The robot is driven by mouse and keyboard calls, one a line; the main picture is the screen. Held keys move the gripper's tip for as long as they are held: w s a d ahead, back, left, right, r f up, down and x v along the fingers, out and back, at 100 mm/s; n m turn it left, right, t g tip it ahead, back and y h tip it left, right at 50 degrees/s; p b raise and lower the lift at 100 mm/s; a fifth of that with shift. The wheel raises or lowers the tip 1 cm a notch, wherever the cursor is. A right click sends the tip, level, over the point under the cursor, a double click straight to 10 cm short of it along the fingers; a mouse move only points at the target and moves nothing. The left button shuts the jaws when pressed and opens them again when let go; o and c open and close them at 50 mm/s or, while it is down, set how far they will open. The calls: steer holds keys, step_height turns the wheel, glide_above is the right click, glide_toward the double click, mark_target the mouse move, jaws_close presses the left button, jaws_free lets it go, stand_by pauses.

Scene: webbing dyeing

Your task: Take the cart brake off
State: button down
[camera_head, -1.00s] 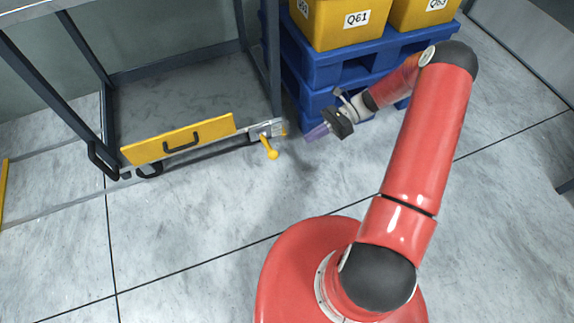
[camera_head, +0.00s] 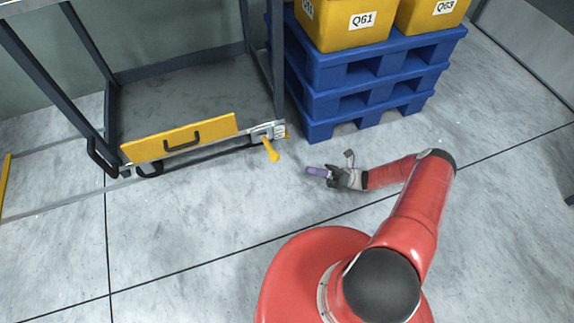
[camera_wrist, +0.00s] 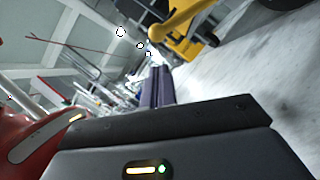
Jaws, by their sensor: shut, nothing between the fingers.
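The cart (camera_head: 195,85) has a dark frame and stands at the upper left in the head view. A yellow brake lever (camera_head: 270,150) hangs from a metal bracket at the cart's lower right corner, its end pointing down and slightly right. My gripper (camera_head: 309,170) is to the right of the lever and a little below it in the picture, apart from it. Its purple fingers are together and empty, pointing left toward the lever. In the wrist view the fingers (camera_wrist: 156,88) are closed, with a yellow part beyond them, too blurred to name surely.
A yellow panel with a dark handle (camera_head: 180,138) runs along the cart's front. Blue stacked pallets (camera_head: 370,85) carrying yellow bins (camera_head: 345,25) stand behind my gripper, right of the cart. The floor in front of the cart is clear.

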steer(key=p+x, duration=0.1)
steer(key=x, duration=0.9)
steer(key=shift+r, duration=0.15)
steer(key=w+a+r+m+t+h+p, duration=0.2)
steer(key=w+r+m+h+p, duration=0.2)
steer(key=w+r+m+p, duration=0.3)
steer(key=shift+w+a+r+m+h, duration=0.35)
steer(key=shift+w+r+m, duration=0.45)
steer(key=shift+r+m, duration=1.3)
steer(key=shift+r, duration=0.15)
steer(key=shift+d, duration=0.1)
